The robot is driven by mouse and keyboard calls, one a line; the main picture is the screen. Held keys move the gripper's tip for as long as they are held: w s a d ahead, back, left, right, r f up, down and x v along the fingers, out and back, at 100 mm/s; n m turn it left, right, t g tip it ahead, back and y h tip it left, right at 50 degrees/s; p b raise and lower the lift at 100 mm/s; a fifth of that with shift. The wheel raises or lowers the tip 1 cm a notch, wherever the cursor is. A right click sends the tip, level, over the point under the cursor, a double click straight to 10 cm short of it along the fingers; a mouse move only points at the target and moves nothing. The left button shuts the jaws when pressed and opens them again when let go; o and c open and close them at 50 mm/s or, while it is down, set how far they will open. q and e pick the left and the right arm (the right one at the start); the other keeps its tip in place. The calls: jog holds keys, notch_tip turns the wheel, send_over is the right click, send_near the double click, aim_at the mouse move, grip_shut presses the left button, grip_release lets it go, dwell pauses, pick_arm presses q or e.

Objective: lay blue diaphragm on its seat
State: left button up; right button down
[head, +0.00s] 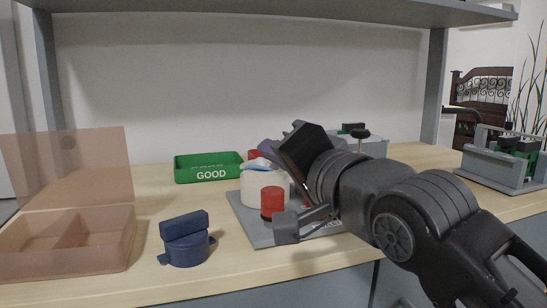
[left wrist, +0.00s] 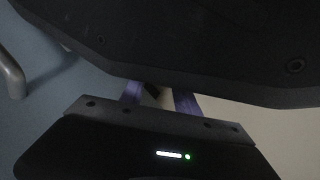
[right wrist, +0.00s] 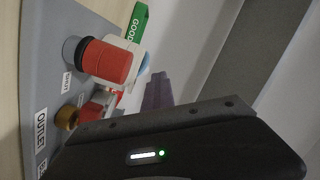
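A light blue diaphragm (head: 257,165) shows in the head view as a small patch at the top of the white round housing (head: 258,187) on the grey base plate. In the right wrist view a sliver of light blue (right wrist: 146,68) shows beside a purple fingertip. My right gripper (head: 268,148) is over the housing, at the diaphragm; its body hides most of its fingers, so I cannot tell its opening or whether it touches the diaphragm. The seat itself is hidden. My left gripper (left wrist: 158,97) shows only in the left wrist view, its purple fingers apart with nothing clearly between them.
Red caps (head: 272,202) stand on the grey plate (head: 245,222). A dark blue cover (head: 186,244) stands left of it. A green GOOD bin (head: 209,167) is behind; a brown divided tray (head: 68,240) is at left. A shelf (head: 280,12) hangs overhead. A grey fixture (head: 500,165) stands far right.

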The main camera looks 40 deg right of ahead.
jog(key=shift+s+f+n+t+b, duration=0.15)
jog(key=shift+n+t+b, duration=0.25)
jog(key=shift+b, duration=0.7)
jog(key=shift+f+n+t+y+b, duration=0.1)
jog(key=shift+n+t+y+b, duration=0.4)
jog(key=shift+n+b, duration=0.15)
jog(key=shift+s, duration=0.1)
